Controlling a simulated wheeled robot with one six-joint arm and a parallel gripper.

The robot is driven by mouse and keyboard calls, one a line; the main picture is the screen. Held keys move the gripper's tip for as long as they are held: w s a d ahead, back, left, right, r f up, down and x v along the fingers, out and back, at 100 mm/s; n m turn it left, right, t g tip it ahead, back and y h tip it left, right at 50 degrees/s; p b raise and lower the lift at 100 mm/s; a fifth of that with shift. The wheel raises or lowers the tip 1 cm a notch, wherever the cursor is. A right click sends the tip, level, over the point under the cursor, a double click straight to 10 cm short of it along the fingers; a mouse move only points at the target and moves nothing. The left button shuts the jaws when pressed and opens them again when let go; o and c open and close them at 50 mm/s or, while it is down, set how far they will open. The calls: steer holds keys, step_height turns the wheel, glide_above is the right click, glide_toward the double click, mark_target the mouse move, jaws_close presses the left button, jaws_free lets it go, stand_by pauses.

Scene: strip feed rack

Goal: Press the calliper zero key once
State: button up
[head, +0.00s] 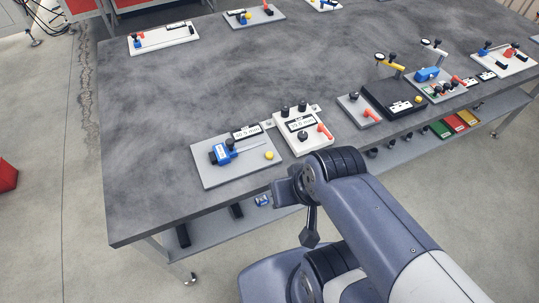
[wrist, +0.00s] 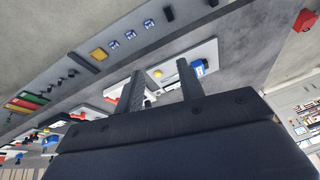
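The calliper station is a grey plate (head: 209,178) at the near edge of the bench in the head view. A blue calliper body (head: 221,154) with a thin rod and a dark knob is on it, with a small display (head: 246,132) behind. A round yellow key (head: 269,155) sits at the plate's right; I take it for the zero key. In the wrist view the yellow key (wrist: 157,73) shows between the finger lines, with part of the blue body (wrist: 198,68). My gripper (wrist: 159,72) is open and empty, apart from the key; exact distance is unclear.
A white gauge box (head: 289,145) with dark knobs and an orange lever stands right of the calliper plate. A dark block (head: 386,96) and other stations are farther right. Coloured bins (head: 455,124) are on the lower shelf. The bench's left middle (head: 150,120) is clear.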

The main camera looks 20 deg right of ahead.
jaws_close()
stand_by(1.4)
